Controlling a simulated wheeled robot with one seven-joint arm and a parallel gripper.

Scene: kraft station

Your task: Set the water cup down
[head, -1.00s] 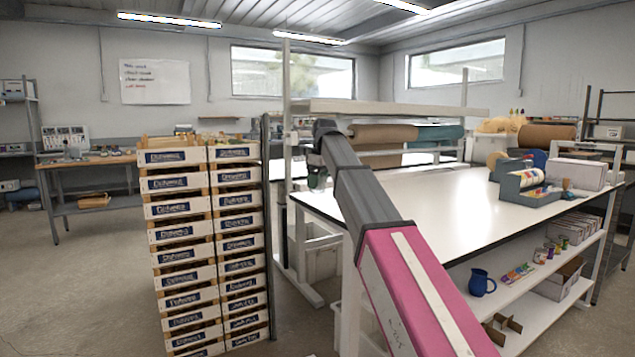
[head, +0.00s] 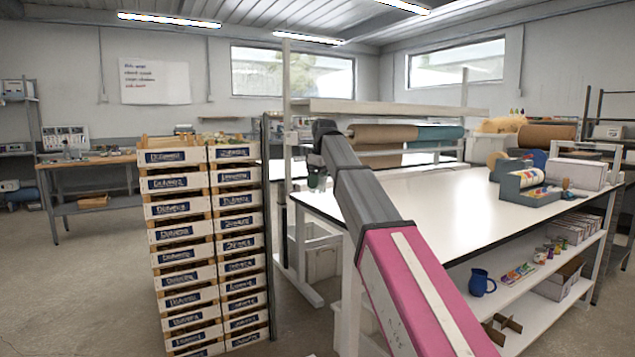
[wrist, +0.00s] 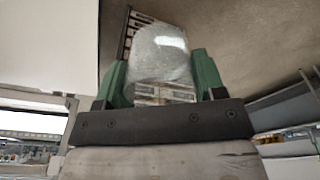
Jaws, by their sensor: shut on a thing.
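The water cup (wrist: 158,50) is clear and see-through, with a bright glint, and shows in the wrist view between two green fingers. My gripper (wrist: 160,75) is shut on it, one finger on each side. In the head view my gripper (head: 317,180) is a small dark green shape at the left end of the white worktable (head: 440,200). The cup cannot be made out there, and I cannot tell its height or whether it touches anything.
Tall stacks of labelled crates (head: 180,212) stand left of my gripper, beside a dark upright. The worktable's middle is clear. A grey-blue box (head: 525,192) stands at its right, and a blue jug (head: 481,282) is on the shelf below. Paper rolls (head: 385,133) hang behind.

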